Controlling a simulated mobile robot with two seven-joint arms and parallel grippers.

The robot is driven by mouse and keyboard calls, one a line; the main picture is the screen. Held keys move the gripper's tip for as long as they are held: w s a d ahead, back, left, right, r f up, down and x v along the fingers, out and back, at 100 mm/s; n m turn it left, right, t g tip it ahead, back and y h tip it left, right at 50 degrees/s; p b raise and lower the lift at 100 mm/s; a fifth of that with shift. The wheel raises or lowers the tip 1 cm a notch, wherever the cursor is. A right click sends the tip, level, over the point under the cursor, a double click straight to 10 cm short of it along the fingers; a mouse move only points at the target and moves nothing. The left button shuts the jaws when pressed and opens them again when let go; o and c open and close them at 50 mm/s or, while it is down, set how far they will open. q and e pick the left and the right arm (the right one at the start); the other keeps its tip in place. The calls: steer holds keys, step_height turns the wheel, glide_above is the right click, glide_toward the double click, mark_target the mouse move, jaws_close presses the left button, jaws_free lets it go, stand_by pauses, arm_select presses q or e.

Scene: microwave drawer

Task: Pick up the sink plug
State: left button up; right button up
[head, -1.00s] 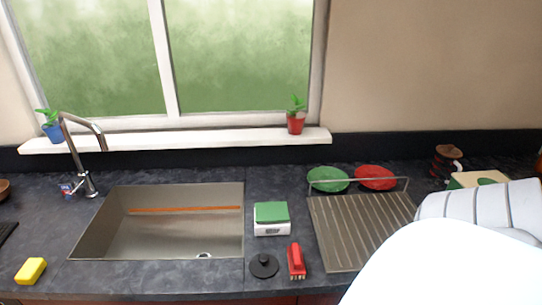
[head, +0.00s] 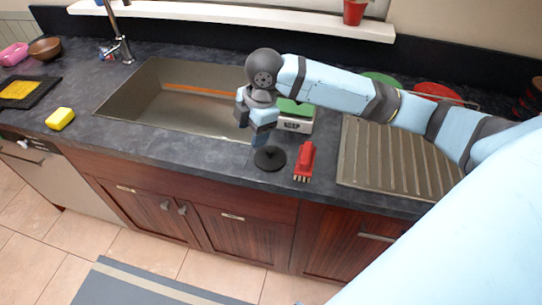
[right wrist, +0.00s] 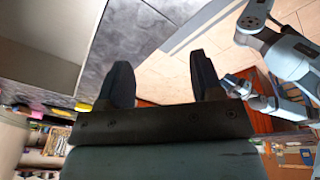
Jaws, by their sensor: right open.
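The sink plug (head: 269,158), a flat black disc with a knob, lies on the dark counter near its front edge, right of the sink. My right gripper (head: 259,140) is just above it and slightly left, pointing down; its fingertips hide part of the knob. The right wrist view shows its two dark fingers (right wrist: 162,78) apart with nothing between them; the plug is not visible there. My left arm seems to show at the right of that view; its fingers are too unclear to read.
A red brush (head: 305,160) lies close right of the plug. A ribbed drying rack (head: 385,165) is to the right, the sink (head: 150,100) to the left. A yellow sponge (head: 60,119) lies further left.

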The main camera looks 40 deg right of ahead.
step_height(320, 180, up, 4)
steer(key=n+g+h, duration=0.1)
steer(key=h, duration=0.1)
glide_above(270, 149)
steer(key=b, duration=0.1)
steer(key=f, duration=0.8)
steer(key=shift+d, duration=0.2)
steer(key=shift+a+f+b, duration=0.15)
steer(key=shift+f+b, duration=0.15)
steer(key=shift+f, duration=2.45)
arm_select(q)
step_height(270, 149, down, 2)
steer(key=shift+a+f, duration=0.1)
steer(key=shift+f, duration=0.05)
arm_select(e)
steer(key=shift+c, duration=0.3)
steer(key=c, duration=0.9)
